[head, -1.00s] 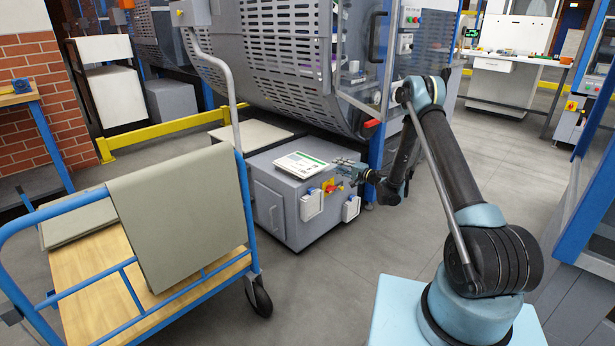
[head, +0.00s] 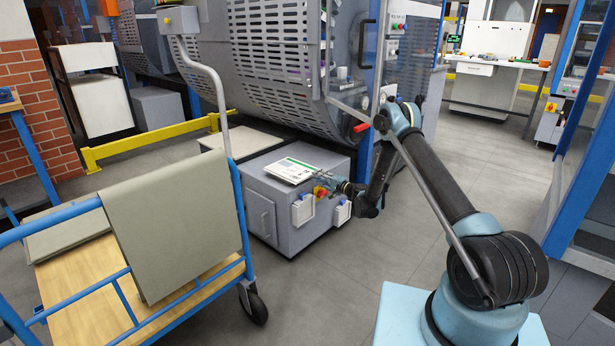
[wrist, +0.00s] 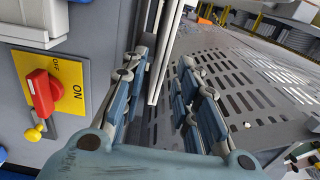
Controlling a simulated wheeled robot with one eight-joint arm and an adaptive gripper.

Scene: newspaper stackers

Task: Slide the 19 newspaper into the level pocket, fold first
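The newspaper (head: 292,170), white with a green band, lies flat on top of the low grey cabinet (head: 267,212) in the head view. Its number is too small to read. My gripper (head: 318,176) is at the newspaper's right edge. In the wrist view my gripper (wrist: 160,95) is open, one finger on each side of a thin pale edge (wrist: 158,50), which looks like the newspaper's. I see a gap between this edge and the fingers; contact is not clear. I cannot make out the level pocket in either view.
A red and yellow switch (wrist: 42,88) is on the cabinet side close to my gripper. The slotted machine guard (head: 265,65) rises behind the cabinet. A blue cart (head: 238,225) with grey sheets stands at left. The floor (head: 345,275) right of the cabinet is clear.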

